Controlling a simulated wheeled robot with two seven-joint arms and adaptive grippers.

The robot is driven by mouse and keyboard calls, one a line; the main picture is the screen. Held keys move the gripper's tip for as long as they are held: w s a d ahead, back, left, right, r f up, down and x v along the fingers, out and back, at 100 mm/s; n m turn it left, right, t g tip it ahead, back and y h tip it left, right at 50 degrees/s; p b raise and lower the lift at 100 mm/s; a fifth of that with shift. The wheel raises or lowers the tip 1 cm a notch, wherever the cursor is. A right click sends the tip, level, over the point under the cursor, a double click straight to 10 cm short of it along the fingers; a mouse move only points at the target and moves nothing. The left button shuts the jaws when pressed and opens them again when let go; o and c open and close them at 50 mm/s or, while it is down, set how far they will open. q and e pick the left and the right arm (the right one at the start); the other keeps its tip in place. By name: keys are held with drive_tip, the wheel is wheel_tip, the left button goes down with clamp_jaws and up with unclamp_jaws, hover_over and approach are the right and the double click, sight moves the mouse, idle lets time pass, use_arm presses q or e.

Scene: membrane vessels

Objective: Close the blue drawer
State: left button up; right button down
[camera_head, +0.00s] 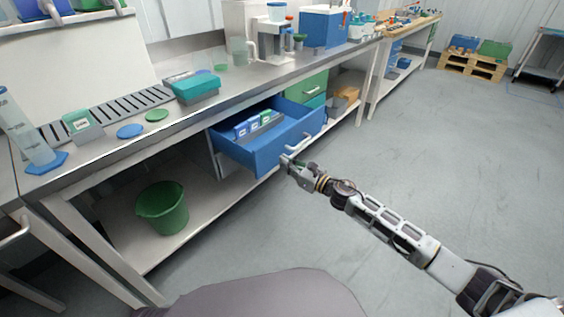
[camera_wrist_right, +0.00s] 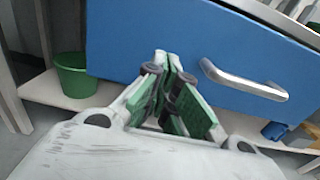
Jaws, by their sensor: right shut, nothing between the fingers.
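The blue drawer (camera_head: 262,157) is pulled out from the cabinet under the steel bench, with several blue, white and green items standing in it. Its front and pale bar handle (camera_head: 299,146) face the lower right; the front (camera_wrist_right: 195,55) and handle (camera_wrist_right: 243,82) fill much of the right wrist view. My right gripper (camera_head: 286,160) is shut and empty, close to the drawer front near the handle. In the wrist view its fingertips (camera_wrist_right: 168,56) point at the front, left of the handle; I cannot tell whether they touch. My left gripper is not in view.
A green drawer (camera_head: 306,89) sits closed behind the blue one. A green bucket (camera_head: 162,207) stands on the lower shelf at left. The bench top (camera_head: 225,88) carries a teal box (camera_head: 195,87) and other labware. The floor (camera_head: 440,150) to the right is clear.

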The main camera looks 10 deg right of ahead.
drive_tip(key=shift+x, duration=1.05)
